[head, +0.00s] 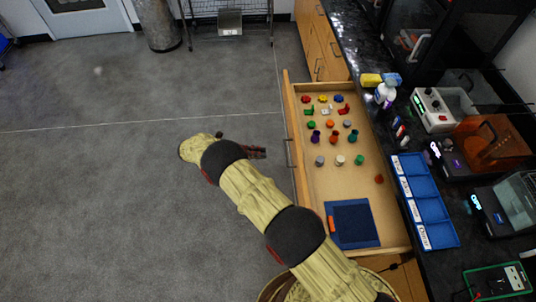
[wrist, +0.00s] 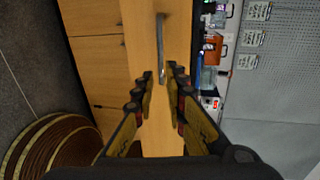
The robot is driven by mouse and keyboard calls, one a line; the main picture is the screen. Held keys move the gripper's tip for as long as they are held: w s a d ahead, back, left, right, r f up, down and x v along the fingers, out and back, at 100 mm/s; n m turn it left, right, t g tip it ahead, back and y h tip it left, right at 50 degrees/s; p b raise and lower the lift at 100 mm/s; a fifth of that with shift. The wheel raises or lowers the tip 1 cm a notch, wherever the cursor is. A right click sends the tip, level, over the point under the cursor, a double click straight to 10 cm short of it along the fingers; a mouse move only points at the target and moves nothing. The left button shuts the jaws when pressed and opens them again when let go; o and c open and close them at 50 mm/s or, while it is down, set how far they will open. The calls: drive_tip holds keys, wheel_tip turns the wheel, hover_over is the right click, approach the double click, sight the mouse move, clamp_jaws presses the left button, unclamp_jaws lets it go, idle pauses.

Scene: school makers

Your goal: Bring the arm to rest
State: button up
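My arm is yellow with dark joints and reaches out from the bottom of the head view over the floor. My gripper (head: 256,152) is at its far end, just left of the open drawer's front and partly hidden by the arm. In the wrist view my gripper (wrist: 162,78) has its two fingers apart with nothing held between them. The wooden drawer front with its metal handle (wrist: 160,40) shows beyond the fingertips. I cannot tell the exact gap to the handle, but no grip on it shows.
The open drawer (head: 350,175) holds several small coloured pieces and a blue mat (head: 353,222). A dark counter with a blue tray (head: 427,205), bottles (head: 385,92) and machines lies to the right. Grey floor (head: 90,200) on the left is free. A metal bin (head: 157,22) stands at the back.

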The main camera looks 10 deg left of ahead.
drive_tip(key=shift+a, duration=0.25)
idle(0.4)
